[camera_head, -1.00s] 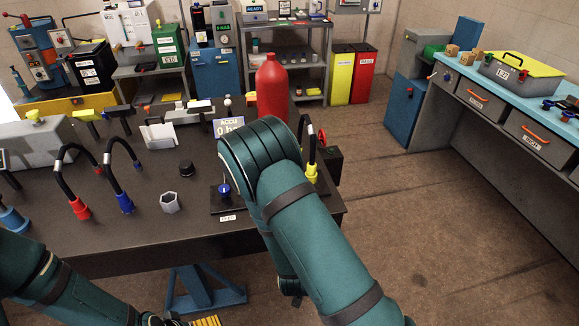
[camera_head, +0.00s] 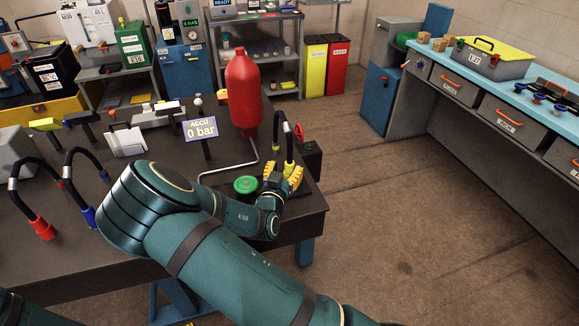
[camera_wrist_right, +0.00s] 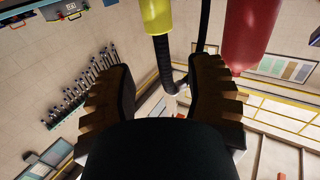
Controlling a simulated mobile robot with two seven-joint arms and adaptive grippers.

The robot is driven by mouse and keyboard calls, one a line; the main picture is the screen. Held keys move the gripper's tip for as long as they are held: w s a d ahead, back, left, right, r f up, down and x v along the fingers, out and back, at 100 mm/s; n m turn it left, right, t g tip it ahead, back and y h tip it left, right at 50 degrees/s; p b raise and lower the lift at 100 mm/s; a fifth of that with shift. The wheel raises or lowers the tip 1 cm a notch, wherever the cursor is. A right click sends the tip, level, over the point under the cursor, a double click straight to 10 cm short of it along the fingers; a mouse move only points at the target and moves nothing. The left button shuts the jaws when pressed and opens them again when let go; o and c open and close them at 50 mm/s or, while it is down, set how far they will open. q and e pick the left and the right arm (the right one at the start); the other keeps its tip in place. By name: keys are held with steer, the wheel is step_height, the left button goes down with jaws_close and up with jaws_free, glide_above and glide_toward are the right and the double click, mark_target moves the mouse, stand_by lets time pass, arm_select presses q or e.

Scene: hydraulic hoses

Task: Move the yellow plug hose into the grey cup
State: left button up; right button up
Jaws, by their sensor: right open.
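The yellow plug hose (camera_head: 288,143) stands at the right end of the dark table, a black arch with a light metal collar. In the right wrist view its yellow plug (camera_wrist_right: 157,14) is at the top centre, with black hose running from it between the fingers. My right gripper (camera_head: 284,177) has yellow ribbed fingers and is at the hose. In the wrist view my right gripper (camera_wrist_right: 162,92) is open, fingers on either side of the hose; contact cannot be told. The grey cup is not visible; my right arm covers that part of the table. My left gripper is out of view.
A red cylinder (camera_head: 243,95) stands behind my right gripper, with a bent metal pipe (camera_head: 228,170) at its foot. An "ACCU 0 bar" sign (camera_head: 201,129) and a green round cap (camera_head: 246,185) are nearby. Red-plug (camera_head: 43,229) and blue-plug (camera_head: 88,215) hoses stand at left.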

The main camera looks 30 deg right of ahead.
mark_target(289, 158)
steer(key=shift+x, duration=3.15)
steer(key=shift+a, duration=0.1)
jaws_close()
